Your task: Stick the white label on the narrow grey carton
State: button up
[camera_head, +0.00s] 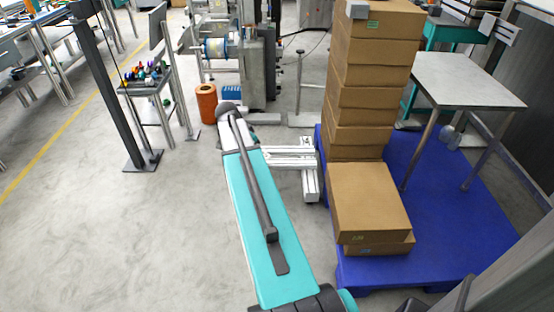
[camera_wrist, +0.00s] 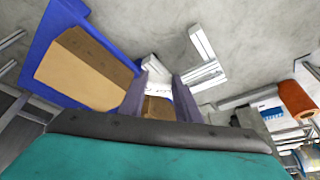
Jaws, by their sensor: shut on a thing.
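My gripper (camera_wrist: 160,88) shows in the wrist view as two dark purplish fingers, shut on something. A pale white piece (camera_wrist: 156,70) shows at the fingertips and looks like the white label, though its outline is blurred against the pale things behind. A small brown patch shows lower between the fingers; I cannot tell what it is. In the head view my teal arm reaches forward over the floor, and the gripper itself cannot be made out. A small grey block (camera_head: 356,9) sits on top of the tall carton stack; I cannot tell whether it is the narrow grey carton.
Brown cartons (camera_head: 368,200) and a tall carton stack (camera_head: 372,85) stand on a blue pallet (camera_head: 450,220) at right. A grey-topped table (camera_head: 465,80) stands behind. A white metal frame (camera_head: 295,155) lies beside my arm. An orange drum (camera_head: 206,104) stands farther back.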

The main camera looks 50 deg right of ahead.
jog(key=w+a+r+n+t+p, duration=0.25)
jog(key=w+a+r+n, duration=0.35)
jog(key=a+r, duration=0.5)
jog(key=w+a+r+n+y+p, duration=0.1)
jog(key=a+r+n, duration=0.3)
jog(key=a, duration=0.7)
jog(key=w+a+r+n+t+y+p, duration=0.1)
jog(key=a+r+n+y+p, duration=0.1)
jog(key=a+r, duration=0.7)
jog(key=w+a+r+n+t+y+p, duration=0.1)
jog(key=a+r+n+p, duration=0.3)
jog(key=a, duration=1)
notch_tip(320, 180, up, 3)
jog(key=n, duration=0.3)
jog(key=shift+w+y, duration=0.25)
jog(key=shift+y, duration=0.05)
jog(key=shift+a+t, duration=0.25)
jog(key=shift+a, duration=0.65)
jog(key=shift+w+d, duration=0.1)
